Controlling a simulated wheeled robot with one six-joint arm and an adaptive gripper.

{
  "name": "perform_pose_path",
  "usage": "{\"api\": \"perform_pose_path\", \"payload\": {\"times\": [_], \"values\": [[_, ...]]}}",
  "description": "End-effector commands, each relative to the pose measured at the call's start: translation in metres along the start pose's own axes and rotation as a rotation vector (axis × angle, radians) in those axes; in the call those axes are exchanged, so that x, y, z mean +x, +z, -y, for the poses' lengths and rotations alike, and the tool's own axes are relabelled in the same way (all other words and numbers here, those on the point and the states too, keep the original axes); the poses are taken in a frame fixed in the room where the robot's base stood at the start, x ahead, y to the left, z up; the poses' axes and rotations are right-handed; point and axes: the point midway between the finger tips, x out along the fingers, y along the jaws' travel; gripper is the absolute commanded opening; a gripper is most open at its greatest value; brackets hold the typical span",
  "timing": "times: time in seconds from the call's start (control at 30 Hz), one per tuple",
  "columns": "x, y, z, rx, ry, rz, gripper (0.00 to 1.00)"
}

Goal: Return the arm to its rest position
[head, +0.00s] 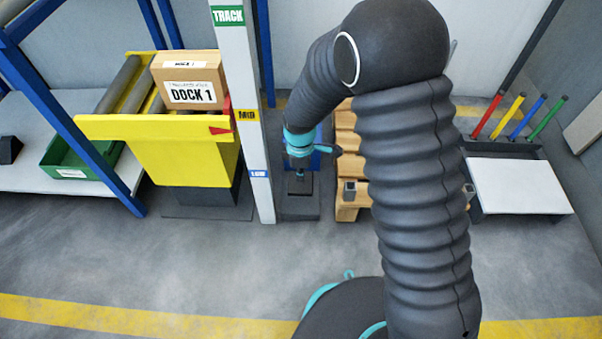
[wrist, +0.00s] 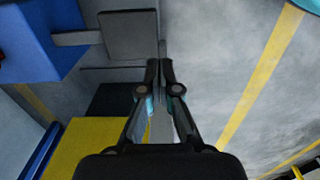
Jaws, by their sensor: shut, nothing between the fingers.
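My arm, in a dark ribbed sleeve, rises on the right of the head view and bends over to the left. My gripper (head: 299,184) hangs at its end, small in the head view, close to the right of the white post. In the wrist view my gripper (wrist: 160,66) shows large, its two dark fingers together at the tips with nothing between them. Part of the gripper's surroundings is hidden behind my arm in the head view.
A white post (head: 235,70) with coloured labels stands left of my gripper. A yellow conveyor (head: 155,127) carries a DOCK 1 box (head: 189,80). A wooden pallet (head: 348,140) is partly behind my arm. A white-topped stand (head: 517,187) is at right. The floor in front (head: 180,255) is clear.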

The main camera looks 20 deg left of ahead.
Motion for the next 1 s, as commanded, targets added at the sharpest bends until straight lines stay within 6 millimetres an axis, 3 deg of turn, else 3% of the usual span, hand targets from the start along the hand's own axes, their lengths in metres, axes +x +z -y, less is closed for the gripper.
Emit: {"api": "perform_pose_path", "payload": {"times": [0.53,0.73,0.9,1.0], "values": [[0.0,0.0,0.0,0.002,0.0,0.0,0.0],[0.0,0.001,0.003,0.12,-0.015,0.008,0.0],[0.006,0.012,0.028,0.313,-0.081,0.051,0.0],[0.0,0.019,0.045,0.427,-0.109,0.077,0.0]]}}
